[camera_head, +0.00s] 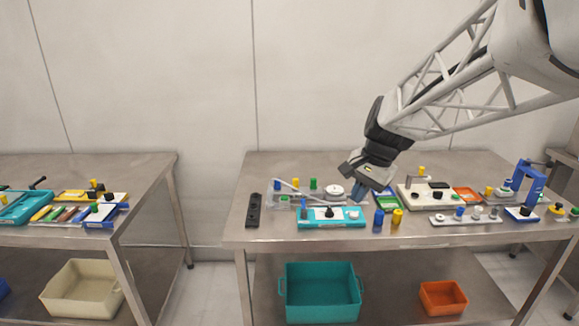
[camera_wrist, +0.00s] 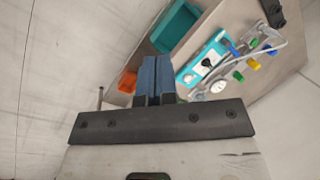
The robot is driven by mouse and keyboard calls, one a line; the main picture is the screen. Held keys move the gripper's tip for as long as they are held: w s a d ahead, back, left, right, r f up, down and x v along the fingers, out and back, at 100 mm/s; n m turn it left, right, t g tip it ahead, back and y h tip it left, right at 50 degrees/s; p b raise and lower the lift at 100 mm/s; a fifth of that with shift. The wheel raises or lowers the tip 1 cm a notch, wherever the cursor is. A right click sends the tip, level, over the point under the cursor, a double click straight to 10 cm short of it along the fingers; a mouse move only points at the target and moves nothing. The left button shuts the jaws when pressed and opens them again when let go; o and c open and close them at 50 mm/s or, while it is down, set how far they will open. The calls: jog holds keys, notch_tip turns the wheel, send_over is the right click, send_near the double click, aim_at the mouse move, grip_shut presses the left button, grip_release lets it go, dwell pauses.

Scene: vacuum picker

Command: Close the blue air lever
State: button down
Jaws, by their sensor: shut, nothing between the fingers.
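The vacuum picker has a teal base (camera_head: 345,223) with a white top panel and a black knob (camera_head: 329,213). It stands near the front of the right table; the teal base also shows in the wrist view (camera_wrist: 190,74). A small upright blue part, seemingly the blue air lever (camera_head: 304,203), is at its left end. In the wrist view a blue part (camera_wrist: 230,46) shows by the base's far end; its exact position is unclear. My gripper (camera_head: 359,192), with blue fingers, is shut and empty, right of the picker and apart from the lever. Its fingers also show in the wrist view (camera_wrist: 154,76).
A pale hose (camera_head: 290,184) and a white round part (camera_head: 334,191) sit behind the base. Blue and yellow cylinders (camera_head: 397,217) stand to its right. A black bar (camera_head: 254,210) lies left. More devices fill the table's right side. Teal (camera_head: 320,310) and orange bins sit below.

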aim_at(303, 208)
jog(key=w+d+f+m+y, duration=0.1)
jog(key=w+f+m, duration=0.2)
jog(key=w, duration=0.8)
jog(key=w+d+f+m+y, duration=0.1)
jog(key=w+f+m+y, duration=0.1)
jog(key=w+f, duration=0.6)
jog(key=w+d+f+m+y, duration=0.1)
jog(key=w+f+m, duration=0.4)
jog(key=w, duration=1.1)
jog(key=shift+f+g+y, duration=0.25)
jog(key=shift+g+y, duration=0.05)
jog(key=shift+g, duration=0.1)
jog(key=x, duration=0.9)
jog(key=shift+a+f, duration=0.2)
jog(key=shift+f, duration=0.1)
jog(key=shift+a+f, duration=0.25)
jog(key=shift+a, duration=0.8)
jog(key=shift+a+f, duration=0.2)
jog(key=shift+a, duration=0.75)
